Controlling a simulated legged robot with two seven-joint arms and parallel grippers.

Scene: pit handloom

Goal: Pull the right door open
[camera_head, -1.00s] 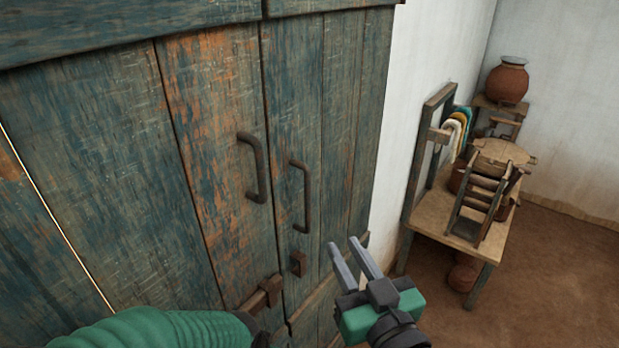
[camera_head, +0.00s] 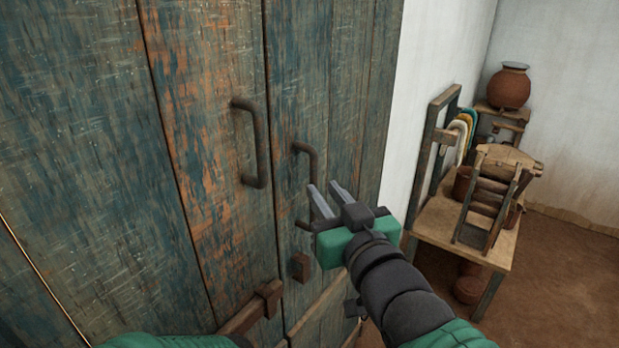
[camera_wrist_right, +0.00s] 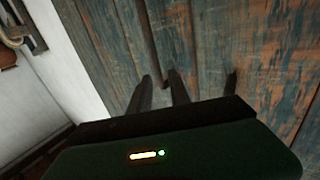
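The right door (camera_head: 345,95) is made of worn blue-green planks and looks closed against the left door (camera_head: 205,130). Its dark bent-bar handle (camera_head: 306,151) shows its top; its middle is hidden behind my right gripper (camera_head: 326,188). My right gripper has its two fingers apart and their tips at the handle. In the right wrist view, the fingers (camera_wrist_right: 159,90) point at the planks, and a dark bar runs up from between them. I cannot tell whether they touch the handle. The left door has a similar handle (camera_head: 262,145). My left gripper is out of view; only its green arm shows.
A wooden latch (camera_head: 252,308) sits low at the door seam, with a small block (camera_head: 301,267) beside it. Right of the doors stands a table (camera_head: 437,228) with a wooden frame on it. A clay pot (camera_head: 509,88) stands behind. Floor (camera_head: 565,270) is bare at right.

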